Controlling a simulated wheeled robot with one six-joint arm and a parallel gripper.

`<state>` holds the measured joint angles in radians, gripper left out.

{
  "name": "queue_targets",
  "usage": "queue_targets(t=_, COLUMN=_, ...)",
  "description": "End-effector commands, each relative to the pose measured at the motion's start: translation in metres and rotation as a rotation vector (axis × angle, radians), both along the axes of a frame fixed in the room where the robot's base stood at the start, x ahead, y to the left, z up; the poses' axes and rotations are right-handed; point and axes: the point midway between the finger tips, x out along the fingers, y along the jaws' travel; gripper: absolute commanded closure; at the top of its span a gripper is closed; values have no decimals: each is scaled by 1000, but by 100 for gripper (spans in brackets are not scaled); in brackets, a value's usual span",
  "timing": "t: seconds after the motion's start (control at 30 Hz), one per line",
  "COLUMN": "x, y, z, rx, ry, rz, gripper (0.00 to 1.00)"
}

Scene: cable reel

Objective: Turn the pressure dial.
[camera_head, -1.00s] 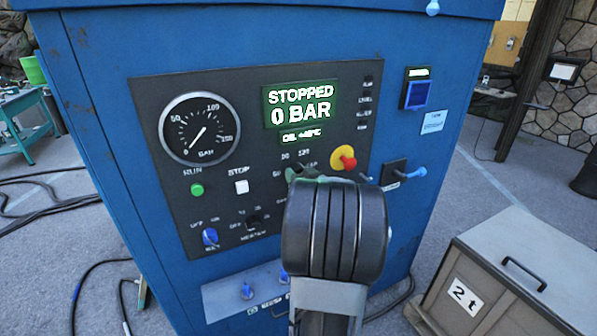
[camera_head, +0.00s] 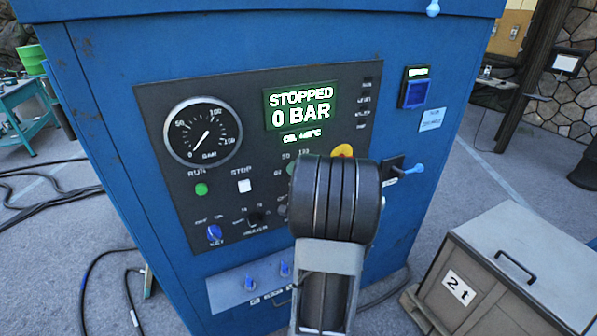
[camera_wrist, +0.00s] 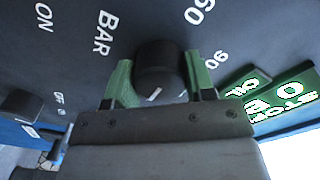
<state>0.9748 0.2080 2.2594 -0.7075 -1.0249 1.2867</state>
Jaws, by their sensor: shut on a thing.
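The pressure dial is a round black knob (camera_wrist: 158,62) with a white mark, in the middle of the wrist view. BAR and scale numbers are printed around it. My gripper (camera_wrist: 160,80) has its green fingers on either side of the knob and is shut on it. In the head view my wrist hides the dial and the fingers. The display (camera_head: 300,108) reads STOPPED and 0 BAR. The round gauge (camera_head: 203,132) is to its left.
A green run button (camera_head: 201,189), a white stop button (camera_head: 245,186) and a blue key switch (camera_head: 214,233) are on the panel's left. A yellow-based button (camera_head: 343,151) is mostly hidden behind my wrist. A grey crate (camera_head: 520,280) stands at lower right.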

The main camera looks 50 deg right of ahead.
Motion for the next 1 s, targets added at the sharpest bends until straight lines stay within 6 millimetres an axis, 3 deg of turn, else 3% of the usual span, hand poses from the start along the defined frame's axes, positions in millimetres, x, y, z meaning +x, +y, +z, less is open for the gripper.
queue_targets(t=0.63, x=0, y=0, z=0, rx=44, ry=-18, rz=0, gripper=74)
queue_targets(t=0.67, x=0, y=0, z=0, rx=44, ry=-18, rz=0, gripper=48)
queue_targets(t=0.9, x=0, y=0, z=0, rx=42, ry=-17, rz=0, gripper=25)
queue_targets(t=1.0, x=0, y=0, z=0, rx=42, ry=-17, rz=0, gripper=25)
